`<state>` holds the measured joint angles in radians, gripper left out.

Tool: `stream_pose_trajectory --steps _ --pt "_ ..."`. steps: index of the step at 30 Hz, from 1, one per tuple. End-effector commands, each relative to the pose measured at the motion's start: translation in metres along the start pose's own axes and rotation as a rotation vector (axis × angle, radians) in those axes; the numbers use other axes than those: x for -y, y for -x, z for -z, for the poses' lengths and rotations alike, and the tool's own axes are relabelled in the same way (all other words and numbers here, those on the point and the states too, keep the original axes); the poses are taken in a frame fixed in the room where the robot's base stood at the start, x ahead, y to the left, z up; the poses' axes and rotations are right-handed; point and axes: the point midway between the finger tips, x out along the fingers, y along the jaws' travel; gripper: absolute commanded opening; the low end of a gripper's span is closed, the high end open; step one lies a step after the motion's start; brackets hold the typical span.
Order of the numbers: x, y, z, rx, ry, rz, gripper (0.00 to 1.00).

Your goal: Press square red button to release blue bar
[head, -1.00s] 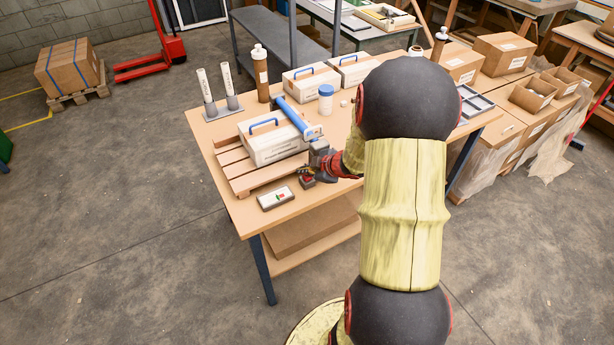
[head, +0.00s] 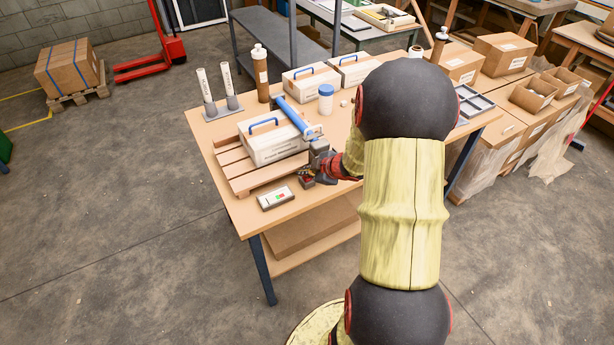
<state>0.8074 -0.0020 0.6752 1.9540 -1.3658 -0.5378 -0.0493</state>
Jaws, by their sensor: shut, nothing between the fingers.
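The square red button (head: 280,196) sits on a small light control box (head: 271,204) near the front left corner of the table, with a green mark beside it. The blue bar (head: 295,117) lies slanted behind and over the right side of a white case, its near end at a grey fixture (head: 319,150). My gripper (head: 303,174) is shut and empty. It is to the right of and behind the control box, apart from the button, just in front of the fixture. My arm hides part of the table's right side.
The white case (head: 272,147) with a blue handle stands on a slatted wooden pallet (head: 239,170) on the table (head: 238,213). Two upright tubes (head: 206,90), a brown bottle (head: 261,72) and a blue-lidded jar (head: 326,100) stand behind. The front table strip around the control box is clear.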

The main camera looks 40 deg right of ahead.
Motion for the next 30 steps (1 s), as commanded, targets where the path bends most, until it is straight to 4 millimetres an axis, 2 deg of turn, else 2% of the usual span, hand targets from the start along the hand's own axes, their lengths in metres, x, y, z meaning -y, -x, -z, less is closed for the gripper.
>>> stream_pose_trajectory --steps 8,21,30 --pt "0.000 0.001 0.000 0.001 0.000 0.001 0.00" --pt "-0.010 0.014 0.010 0.001 0.001 0.001 0.00" --pt "-0.009 0.013 0.009 0.000 0.000 0.001 0.00"
